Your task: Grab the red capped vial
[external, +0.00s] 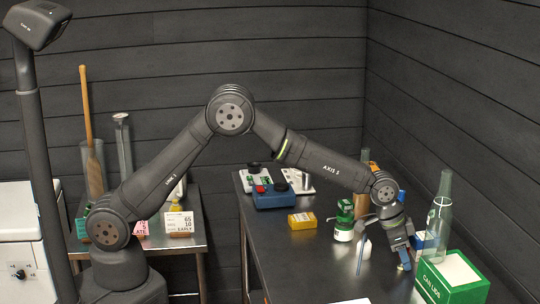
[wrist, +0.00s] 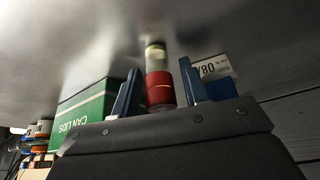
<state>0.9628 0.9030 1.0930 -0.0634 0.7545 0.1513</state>
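The red capped vial (wrist: 159,88) shows in the wrist view between my two blue fingers, with its red cap toward my gripper and a pale, yellowish body beyond. My gripper (wrist: 160,75) is open, with a narrow gap on each side of the cap. Whether the cap is level with the fingertips or just beyond them is hard to tell. In the external view my gripper (external: 404,262) points down near the table's right side, and I cannot make out the vial there.
A green CAN LIDS box (external: 452,277) stands close to my gripper; it also shows in the wrist view (wrist: 85,112). A clear bottle (external: 438,220) stands behind it. A green-and-white container (external: 344,222) and yellow box (external: 302,221) stand leftward.

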